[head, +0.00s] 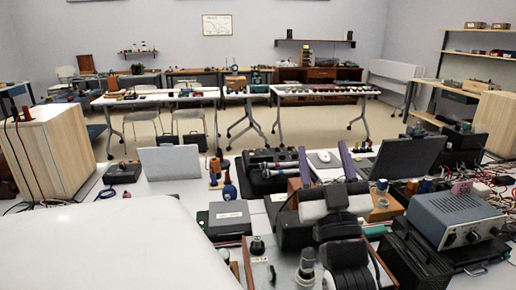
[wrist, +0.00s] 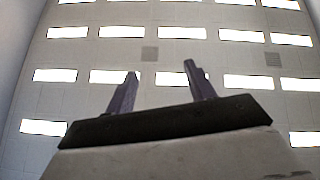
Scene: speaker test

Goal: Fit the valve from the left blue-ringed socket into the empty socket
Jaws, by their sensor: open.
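My gripper (head: 323,149) is raised over the bench in the head view, with two purple-grey fingers apart and nothing between them. The wrist view shows the same open gripper (wrist: 161,70) against the ceiling. A pale panel (head: 285,248) with reddish-brown side edges lies at the bottom of the head view, nearer than the fingers. A small dark upright part with a green top (head: 257,245) stands at its left. A grey, mesh-topped part (head: 306,264) stands to the right of it. I cannot tell which is the valve. No blue ring or empty socket can be made out; my arm covers part of the panel.
A grey box (head: 229,219) stands left of the panel. A black case (head: 271,171) lies behind. A blue-grey instrument (head: 455,216) and a laptop (head: 405,158) stand at the right. A large white surface (head: 110,245) fills the lower left. The bench is crowded.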

